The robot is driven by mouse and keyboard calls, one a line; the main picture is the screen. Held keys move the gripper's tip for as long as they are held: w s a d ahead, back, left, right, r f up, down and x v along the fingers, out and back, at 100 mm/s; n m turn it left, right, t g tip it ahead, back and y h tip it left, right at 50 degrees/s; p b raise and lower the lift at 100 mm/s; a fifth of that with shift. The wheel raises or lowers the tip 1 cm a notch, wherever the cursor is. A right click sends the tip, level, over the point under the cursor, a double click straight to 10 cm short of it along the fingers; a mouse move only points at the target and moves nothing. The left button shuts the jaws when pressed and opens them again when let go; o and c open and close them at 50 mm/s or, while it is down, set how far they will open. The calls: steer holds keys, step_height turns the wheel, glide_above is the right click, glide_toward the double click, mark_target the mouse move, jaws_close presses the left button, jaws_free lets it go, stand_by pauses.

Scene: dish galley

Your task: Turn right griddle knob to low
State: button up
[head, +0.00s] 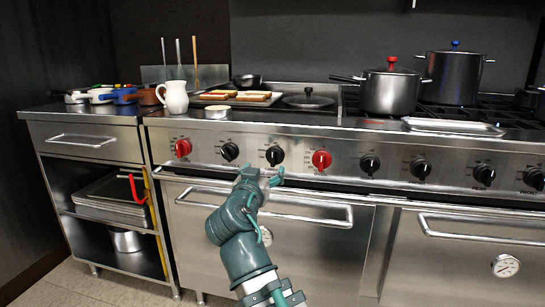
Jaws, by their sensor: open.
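A row of knobs runs along the steel front panel in the head view. Under the griddle (260,103) are a red knob (183,148), a black knob (230,152), another black knob (275,155) and a second red knob (322,160). The labels are too small to read, so I cannot tell which one is the right griddle knob or its exact setting. My gripper (262,174) is open and empty, just below and in front of the second black knob. I cannot tell whether it touches the panel.
Oven handles (265,210) stick out below the panel, close to my arm. More black knobs (420,169) continue to the right. Pots (388,92) stand on the burners.

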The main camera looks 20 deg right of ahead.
mark_target(272, 158)
steer(key=b+x, duration=0.1)
steer(key=x, duration=0.7)
steer(key=shift+b, duration=0.3)
steer(key=shift+x, duration=0.95)
steer(key=c, duration=1.2)
